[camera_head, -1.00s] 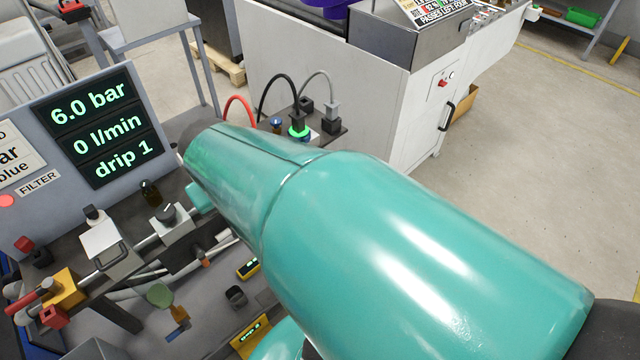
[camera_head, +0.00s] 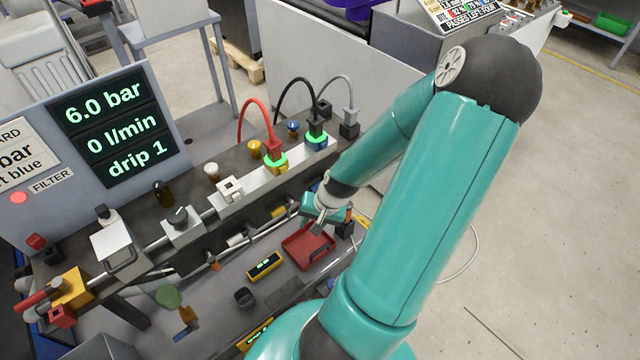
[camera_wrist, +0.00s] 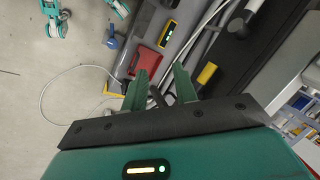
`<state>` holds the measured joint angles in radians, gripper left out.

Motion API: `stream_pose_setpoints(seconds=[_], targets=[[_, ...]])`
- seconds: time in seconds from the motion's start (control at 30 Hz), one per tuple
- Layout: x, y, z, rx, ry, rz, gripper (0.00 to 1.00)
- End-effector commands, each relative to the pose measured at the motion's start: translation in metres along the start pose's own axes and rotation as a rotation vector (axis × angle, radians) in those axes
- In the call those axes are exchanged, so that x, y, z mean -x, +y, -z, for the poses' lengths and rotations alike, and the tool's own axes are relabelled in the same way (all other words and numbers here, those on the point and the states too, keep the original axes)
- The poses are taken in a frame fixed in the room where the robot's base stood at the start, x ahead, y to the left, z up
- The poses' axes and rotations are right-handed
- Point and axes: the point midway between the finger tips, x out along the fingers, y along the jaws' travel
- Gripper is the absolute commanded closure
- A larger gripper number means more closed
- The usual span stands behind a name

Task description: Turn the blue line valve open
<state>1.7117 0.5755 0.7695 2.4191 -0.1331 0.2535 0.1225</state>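My gripper (camera_head: 322,212) hangs over the right part of the bench, close to a red tray. In the wrist view its two green fingers (camera_wrist: 162,82) are apart with only a dark cable or rod visible beyond the gap. I cannot tell for sure which part is the blue line valve. A blue-topped knob (camera_head: 293,127) stands at the back of the bench, beyond the gripper and apart from it. A yellow valve body with a red handle (camera_head: 68,288) sits far left on the pipe. The display (camera_head: 115,125) reads 6.0 bar, 0 l/min, drip 1.
The red tray (camera_head: 308,246) lies on the bench; it also shows in the wrist view (camera_wrist: 148,62). A yellow knob (camera_head: 254,149) and white knob (camera_head: 211,171) stand along the back. Red and black cables arch over green-ringed plugs.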

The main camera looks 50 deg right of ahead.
Motion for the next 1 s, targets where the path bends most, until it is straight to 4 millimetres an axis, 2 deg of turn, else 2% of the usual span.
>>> stream_pose_setpoints(seconds=[0.13,0.27,0.5,0.63,0.8,1.0], targets=[[-0.008,0.017,0.014,-0.163,0.059,0.146,0.71],[-0.004,0.030,0.034,-0.300,0.143,0.277,0.71],[0.029,0.061,0.077,-0.531,0.345,0.498,0.71],[0.046,0.075,0.091,-0.600,0.422,0.563,0.71],[0.050,0.079,0.099,-0.625,0.452,0.586,0.71],[0.032,0.069,0.111,-0.622,0.448,0.585,0.71]])
